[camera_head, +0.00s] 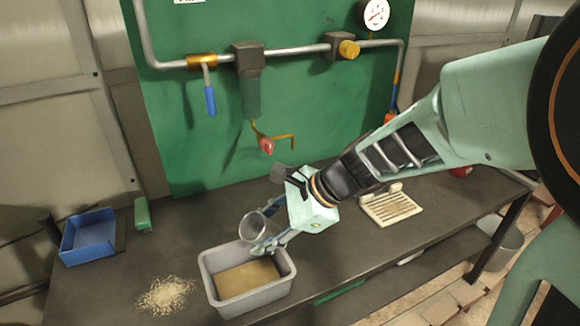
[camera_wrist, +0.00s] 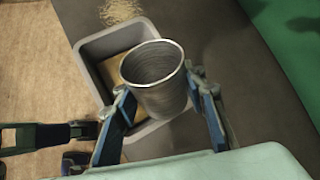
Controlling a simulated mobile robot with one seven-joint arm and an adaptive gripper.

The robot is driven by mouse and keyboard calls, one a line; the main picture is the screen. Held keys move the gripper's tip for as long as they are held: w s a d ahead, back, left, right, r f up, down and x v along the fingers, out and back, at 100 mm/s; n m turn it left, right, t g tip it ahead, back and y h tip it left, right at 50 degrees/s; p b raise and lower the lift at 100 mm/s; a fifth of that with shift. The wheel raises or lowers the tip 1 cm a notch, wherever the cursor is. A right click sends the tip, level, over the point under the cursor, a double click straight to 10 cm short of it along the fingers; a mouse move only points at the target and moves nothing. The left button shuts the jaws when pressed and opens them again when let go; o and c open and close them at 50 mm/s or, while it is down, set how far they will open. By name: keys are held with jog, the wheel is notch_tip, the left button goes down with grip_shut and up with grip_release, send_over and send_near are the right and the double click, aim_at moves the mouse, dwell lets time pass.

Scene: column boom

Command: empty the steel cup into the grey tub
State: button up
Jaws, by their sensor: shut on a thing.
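The steel cup (camera_wrist: 160,97) is held between the fingers of my gripper (camera_wrist: 165,105), its mouth facing away from the wrist. In the head view my gripper (camera_head: 262,238) holds the cup (camera_head: 254,226) tilted above the back of the grey tub (camera_head: 215,296). The cup's inner wall shows in the wrist view and I see no contents there; its bottom is hard to make out. The tub stands on the dark bench, with a tan, grainy layer on its floor; its wall also shows in the wrist view (camera_wrist: 90,52).
A pile of pale shavings (camera_head: 166,294) lies on the bench (camera_head: 345,262) left of the tub. A blue bin (camera_head: 90,238) stands at the far left. A white slotted tray (camera_head: 391,206) lies to the right. Pipes and a valve with a blue handle (camera_head: 210,100) are on the green panel behind.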

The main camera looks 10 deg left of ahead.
aim_at(254, 217)
notch_tip(254, 217, up, 2)
jog(key=shift+m+g+y+p, duration=0.3)
jog(key=shift+g+y, duration=0.2)
jog(key=shift+y, duration=0.3)
jog(key=r+y, duration=0.1)
jog(key=r+m+g+y, duration=0.1)
jog(key=s+a+r+g+y+p, duration=0.1)
jog(key=shift+m+y, duration=0.3)
jog(key=shift+y, duration=0.1)
